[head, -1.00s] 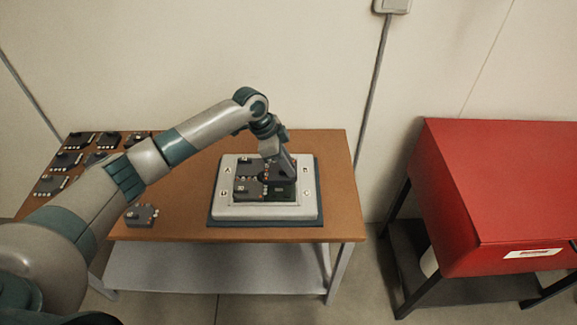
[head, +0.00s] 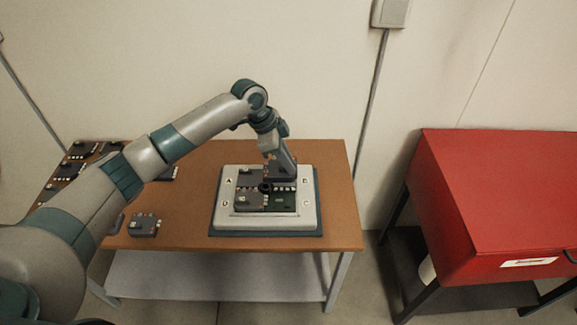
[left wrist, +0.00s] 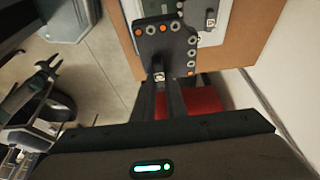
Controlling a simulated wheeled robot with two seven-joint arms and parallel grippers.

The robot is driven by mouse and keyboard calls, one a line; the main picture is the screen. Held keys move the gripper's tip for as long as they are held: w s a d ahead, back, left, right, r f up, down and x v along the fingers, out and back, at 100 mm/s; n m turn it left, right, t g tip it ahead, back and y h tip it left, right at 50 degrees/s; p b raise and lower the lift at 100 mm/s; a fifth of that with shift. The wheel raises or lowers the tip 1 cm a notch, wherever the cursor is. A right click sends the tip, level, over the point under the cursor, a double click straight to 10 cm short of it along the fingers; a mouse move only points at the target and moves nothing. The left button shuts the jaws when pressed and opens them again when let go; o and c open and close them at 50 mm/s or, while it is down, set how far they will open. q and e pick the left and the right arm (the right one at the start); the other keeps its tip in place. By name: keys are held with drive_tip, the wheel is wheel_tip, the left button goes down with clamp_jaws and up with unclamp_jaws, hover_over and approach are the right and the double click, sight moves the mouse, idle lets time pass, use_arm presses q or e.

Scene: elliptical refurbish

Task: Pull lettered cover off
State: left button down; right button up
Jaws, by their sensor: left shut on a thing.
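My left gripper (head: 277,179) is shut on a dark lettered cover (head: 281,166) at the far right part of the light grey frame (head: 225,222). In the left wrist view the fingers (left wrist: 166,82) pinch the edge of this cover (left wrist: 163,42), which has orange and white dots. I cannot tell how far it is off the board. Two dark covers sit at the frame's left side, the far one (head: 247,177) and the near one (head: 248,200). The near right section (head: 284,203) shows dark green. What looks like my right gripper (left wrist: 48,78) shows small in the left wrist view.
The frame lies on a dark mat (head: 230,232) on the brown table (head: 190,235). A loose dark module (head: 144,225) lies left of it, with several more at the far left (head: 72,170). A red cabinet (head: 490,190) stands right, past a gap.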

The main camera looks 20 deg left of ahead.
use_arm(q)
drive_tip(key=shift+r, duration=0.8)
